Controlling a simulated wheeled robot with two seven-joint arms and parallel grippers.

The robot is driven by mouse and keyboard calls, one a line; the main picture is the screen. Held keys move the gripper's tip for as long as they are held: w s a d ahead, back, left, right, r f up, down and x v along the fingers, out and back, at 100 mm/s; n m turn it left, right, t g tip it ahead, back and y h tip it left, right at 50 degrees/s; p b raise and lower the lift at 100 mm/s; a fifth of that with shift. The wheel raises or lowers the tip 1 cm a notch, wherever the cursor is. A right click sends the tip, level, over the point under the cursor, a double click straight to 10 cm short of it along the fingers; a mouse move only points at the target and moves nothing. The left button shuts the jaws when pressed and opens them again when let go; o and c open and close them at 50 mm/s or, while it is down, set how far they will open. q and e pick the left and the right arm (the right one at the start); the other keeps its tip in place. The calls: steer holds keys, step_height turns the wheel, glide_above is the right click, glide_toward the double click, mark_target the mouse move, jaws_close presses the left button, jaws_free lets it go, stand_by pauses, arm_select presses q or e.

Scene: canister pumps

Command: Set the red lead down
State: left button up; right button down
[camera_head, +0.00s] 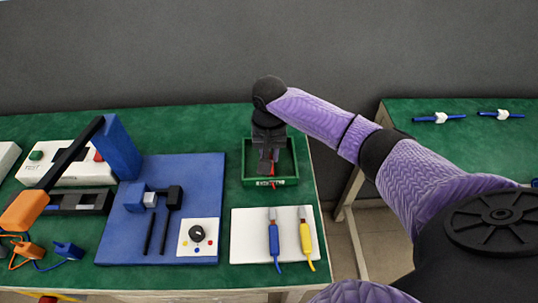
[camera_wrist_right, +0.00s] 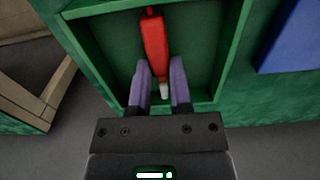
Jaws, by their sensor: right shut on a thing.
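The red lead (camera_wrist_right: 155,45) is a red handle with a pale metal tip, seen in the right wrist view inside the green tray (camera_wrist_right: 213,103). My right gripper (camera_wrist_right: 160,75) is shut on it near the tip end, with a purple finger on each side. In the head view my right gripper (camera_head: 267,165) reaches down into the green tray (camera_head: 286,182), and only a little of the red lead (camera_head: 272,183) shows below it. I cannot tell whether the lead touches the tray floor. My left gripper is not in view.
A white mat (camera_head: 245,240) with a blue lead (camera_head: 274,240) and a yellow lead (camera_head: 305,240) lies in front of the tray. A blue board (camera_head: 205,170) with a clamp-like fixture and a dial panel (camera_head: 197,237) is to the left. A second green table (camera_head: 460,145) stands at right across a gap.

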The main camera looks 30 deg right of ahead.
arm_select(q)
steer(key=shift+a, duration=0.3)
arm_select(e)
steer(key=shift+f, duration=0.15)
steer(key=c, duration=0.5)
jaws_free()
steer(key=shift+c, duration=0.2)
arm_select(q)
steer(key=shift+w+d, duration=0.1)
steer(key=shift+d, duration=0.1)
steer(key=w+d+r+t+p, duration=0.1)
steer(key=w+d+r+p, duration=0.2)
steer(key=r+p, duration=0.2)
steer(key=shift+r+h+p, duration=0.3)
steer(key=shift+p, duration=0.35)
arm_select(e)
step_height(320, 180, up, 12)
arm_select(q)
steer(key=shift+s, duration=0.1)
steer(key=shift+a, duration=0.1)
